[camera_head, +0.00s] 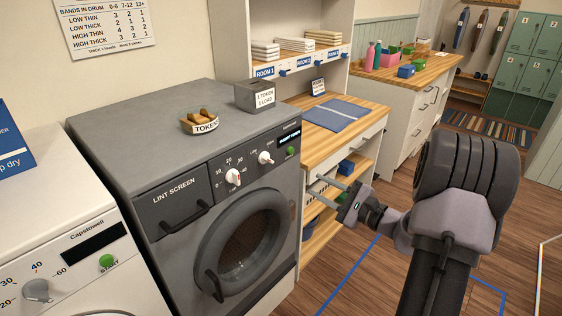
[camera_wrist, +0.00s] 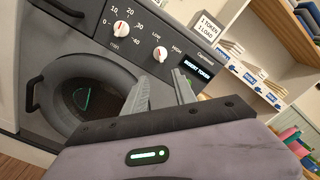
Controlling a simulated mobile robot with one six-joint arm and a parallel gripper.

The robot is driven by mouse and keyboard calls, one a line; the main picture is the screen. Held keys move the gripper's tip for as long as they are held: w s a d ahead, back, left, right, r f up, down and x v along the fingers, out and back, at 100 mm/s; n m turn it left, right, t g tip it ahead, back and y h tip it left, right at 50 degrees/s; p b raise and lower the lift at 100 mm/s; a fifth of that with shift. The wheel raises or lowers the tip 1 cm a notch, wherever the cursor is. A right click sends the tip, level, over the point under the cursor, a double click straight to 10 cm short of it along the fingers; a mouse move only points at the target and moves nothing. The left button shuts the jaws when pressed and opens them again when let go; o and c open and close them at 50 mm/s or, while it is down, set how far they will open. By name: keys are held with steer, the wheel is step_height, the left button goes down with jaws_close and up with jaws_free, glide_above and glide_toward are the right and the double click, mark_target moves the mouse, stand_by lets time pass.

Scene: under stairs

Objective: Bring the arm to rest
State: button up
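My arm reaches up from the bottom right of the head view, bent at a large dark joint. My gripper (camera_head: 314,188) points left, in the air in front of the shelf unit and to the right of the grey dryer (camera_head: 162,136). Its two fingers stand apart with nothing between them. In the wrist view the fingers of my gripper (camera_wrist: 162,88) also show apart and empty, with the dryer front (camera_wrist: 70,38) beyond them. They appear clear of the dryer, though the exact distance cannot be told.
A token dish (camera_head: 203,126) and a grey box (camera_head: 254,96) sit on the dryer. A white washer (camera_head: 75,250) stands left. A wooden counter with a blue mat (camera_head: 336,115) stands behind my gripper. Blue tape (camera_head: 350,273) marks the open floor.

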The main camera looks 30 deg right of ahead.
steer(key=s+a+r+n+g+y, duration=0.1)
steer(key=s+a+r+n+g, duration=0.2)
steer(key=a, duration=0.6)
steer(key=s+a+r+n+g+y, duration=0.1)
steer(key=s+a+n+g, duration=0.3)
steer(key=a, duration=0.6)
steer(key=s+a+r+n+g+y, duration=0.1)
steer(key=s+a+r+n+g, duration=0.2)
steer(key=a, duration=0.6)
steer(key=s+a+n+g+h, duration=0.1)
steer(key=s+n+h, duration=0.6)
steer(key=s, duration=0.6)
steer(key=shift+s+a+f+n, duration=0.25)
steer(key=shift+s+f+n, duration=0.15)
steer(key=shift+n, duration=0.3)
